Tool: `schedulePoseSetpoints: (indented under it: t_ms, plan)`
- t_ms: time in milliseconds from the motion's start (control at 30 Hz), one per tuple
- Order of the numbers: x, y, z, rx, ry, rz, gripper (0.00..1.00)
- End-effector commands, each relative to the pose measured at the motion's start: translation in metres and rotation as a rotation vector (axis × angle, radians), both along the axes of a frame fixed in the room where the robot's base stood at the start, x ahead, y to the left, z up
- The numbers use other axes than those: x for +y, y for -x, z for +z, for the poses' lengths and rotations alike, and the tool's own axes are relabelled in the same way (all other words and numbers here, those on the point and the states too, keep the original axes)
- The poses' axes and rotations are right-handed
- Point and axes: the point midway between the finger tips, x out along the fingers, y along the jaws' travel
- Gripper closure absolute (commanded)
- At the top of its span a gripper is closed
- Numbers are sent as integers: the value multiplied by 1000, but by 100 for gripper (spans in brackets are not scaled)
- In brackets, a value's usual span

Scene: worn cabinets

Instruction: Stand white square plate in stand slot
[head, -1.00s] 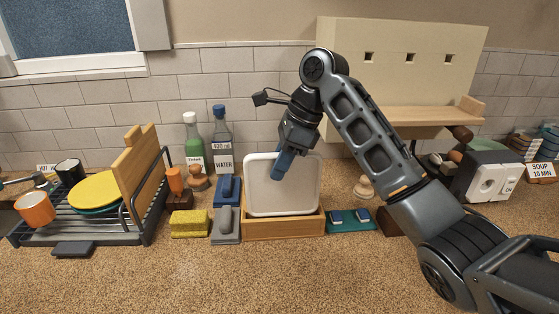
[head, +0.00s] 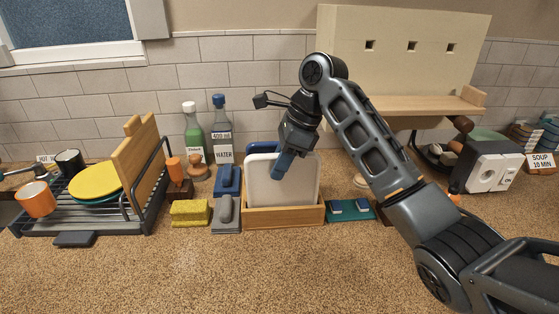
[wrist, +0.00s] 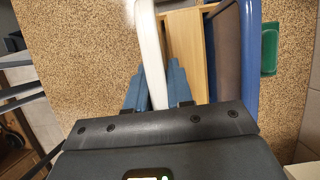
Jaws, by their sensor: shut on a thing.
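The white square plate (head: 283,184) is upright, with my gripper (head: 281,166) shut on its upper part. In the wrist view, its edge (wrist: 150,50) runs between the blue fingertips (wrist: 157,88). The wooden stand (head: 284,217) is directly below; its front board covers the plate's lower edge in the head view. The wrist view shows the stand's light wood (wrist: 187,50) beside the plate. A blue plate (head: 263,147) stands behind the white one and shows at the right of the wrist view (wrist: 249,60). I cannot tell whether the white plate rests on the stand's bottom.
A teal mat with small blue blocks (head: 350,210) lies right of the stand. A grey brush (head: 227,214), a blue brush (head: 228,180) and a yellow sponge (head: 189,212) are left of it. A dish rack (head: 120,225) stands farther left. The front counter is clear.

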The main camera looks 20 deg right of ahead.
Motion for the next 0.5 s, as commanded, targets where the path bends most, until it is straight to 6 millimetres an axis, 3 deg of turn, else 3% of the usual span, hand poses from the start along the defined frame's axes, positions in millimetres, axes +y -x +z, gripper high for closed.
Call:
schedulePoseSetpoints:
  t_ms: [500]
  plan:
    - [0,0,-14,-1,-1,-1,100]
